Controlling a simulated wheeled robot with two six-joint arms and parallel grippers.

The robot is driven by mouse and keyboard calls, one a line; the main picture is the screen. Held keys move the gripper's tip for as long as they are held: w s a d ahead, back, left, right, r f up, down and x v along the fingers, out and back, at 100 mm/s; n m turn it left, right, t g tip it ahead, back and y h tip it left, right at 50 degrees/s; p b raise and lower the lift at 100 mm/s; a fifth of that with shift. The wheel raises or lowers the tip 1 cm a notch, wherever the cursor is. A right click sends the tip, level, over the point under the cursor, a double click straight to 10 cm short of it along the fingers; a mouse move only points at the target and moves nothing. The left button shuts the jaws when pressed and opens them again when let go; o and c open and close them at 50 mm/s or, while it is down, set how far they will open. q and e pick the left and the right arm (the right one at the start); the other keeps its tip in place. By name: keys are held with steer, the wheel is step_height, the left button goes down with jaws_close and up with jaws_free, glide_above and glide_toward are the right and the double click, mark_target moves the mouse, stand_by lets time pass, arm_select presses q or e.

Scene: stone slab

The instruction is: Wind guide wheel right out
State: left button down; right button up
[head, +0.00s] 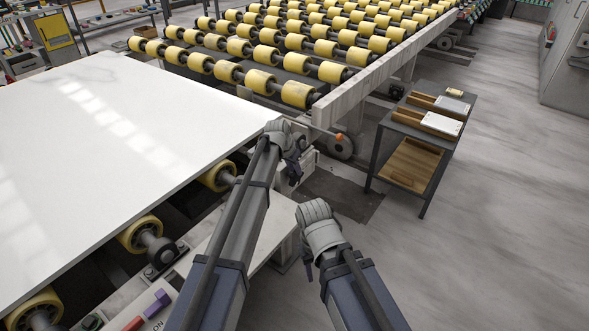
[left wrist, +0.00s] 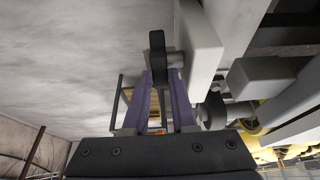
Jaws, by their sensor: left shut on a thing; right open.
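My left gripper (head: 294,172) is at the corner of the slab bed, beside a pale block (head: 303,160). In the left wrist view its purple fingers (left wrist: 160,85) are shut on a dark handle (left wrist: 157,48), which stands beside a pale plate. I cannot tell how far out the wheel sits. My right gripper (head: 309,272) is lower, empty and open above the floor, apart from everything.
A white slab (head: 90,150) lies on yellow rollers at left. A roller conveyor (head: 270,55) runs across the back. A dark side table (head: 425,130) with wooden trays stands at right. Floor right of my arms is clear.

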mark_target(291, 176)
stand_by(0.3)
arm_select(q)
steer(key=shift+s+a+f+t+h+b, duration=0.3)
steer(key=shift+s+f+t+h+b, duration=0.15)
steer(key=shift+b, duration=0.55)
steer(key=t+h+b, duration=0.1)
steer(key=b, duration=0.2)
steer(key=s+a+t+h+b, duration=0.1)
steer(key=t+b, duration=0.1)
steer(key=b, duration=0.1)
steer(key=shift+s+f, duration=0.1)
steer(key=shift+f, duration=0.3)
steer(key=shift+s+r+t+h+b, duration=0.1)
steer(key=shift+t+h+b, duration=0.45)
steer(key=shift+t+b, duration=0.45)
steer(key=c, duration=1)
jaws_free()
